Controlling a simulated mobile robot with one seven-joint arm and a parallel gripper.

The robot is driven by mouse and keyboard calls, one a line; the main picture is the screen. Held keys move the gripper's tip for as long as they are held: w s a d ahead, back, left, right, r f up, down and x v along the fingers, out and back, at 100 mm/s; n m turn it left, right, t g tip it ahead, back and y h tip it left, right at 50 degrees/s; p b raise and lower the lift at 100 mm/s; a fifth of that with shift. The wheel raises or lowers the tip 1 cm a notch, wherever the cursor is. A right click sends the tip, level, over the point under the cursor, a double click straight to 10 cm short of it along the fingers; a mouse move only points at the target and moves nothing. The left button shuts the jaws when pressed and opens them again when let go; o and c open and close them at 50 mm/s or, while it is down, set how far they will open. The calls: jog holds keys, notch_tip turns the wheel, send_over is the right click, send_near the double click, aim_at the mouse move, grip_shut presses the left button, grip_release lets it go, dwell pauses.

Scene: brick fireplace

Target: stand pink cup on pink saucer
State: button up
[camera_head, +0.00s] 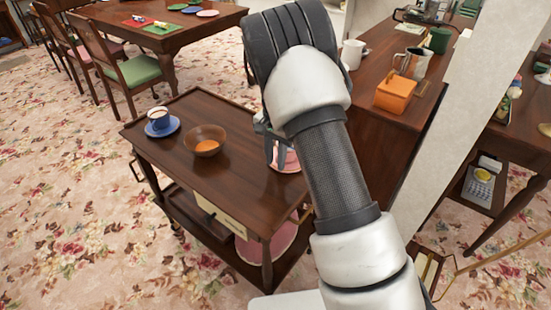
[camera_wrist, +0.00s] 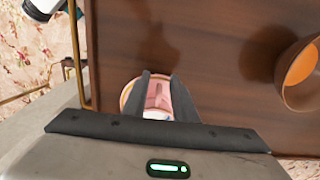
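My gripper (camera_wrist: 160,78) is low over the near right part of the dark wooden cart. Its two fingers are apart in the wrist view, with pink china (camera_wrist: 157,92) showing between them. A narrow darker part, perhaps the pink cup's handle, lies between the fingers, which do not visibly close on it. A rounded, gold-edged rim (camera_wrist: 126,96) shows beside the left finger, perhaps the pink saucer's. In the head view, pink china (camera_head: 290,160) shows beside my fingers, mostly hidden by my arm. I cannot clearly separate cup from saucer.
A sideboard at right bears a white mug (camera_head: 352,54), a metal pitcher (camera_head: 411,63) and an orange box (camera_head: 394,94). The cart's left front is clear.

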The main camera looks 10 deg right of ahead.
jog(key=shift+r, duration=0.15)
jog(key=s+d+r+n+t+y+p, duration=0.1)
jog(key=s+r, duration=0.2)
jog(key=r, duration=0.8)
jog(key=s+d+r+n+p, duration=0.1)
jog(key=s+r, duration=0.3)
jog(key=r, duration=0.8)
jog(key=s+d+r+n+t, duration=0.1)
jog(key=s+r+n+t, duration=0.1)
jog(key=s, duration=1)
jog(key=s+d+r+n+t+h, duration=0.1)
jog(key=s+r+n, duration=0.3)
jog(key=s, duration=0.8)
jog(key=shift+d+r+n+t, duration=0.15)
jog(key=shift+d+n+t, duration=0.25)
jog(key=shift+t, duration=0.4)
jog(key=shift+a, duration=0.1)
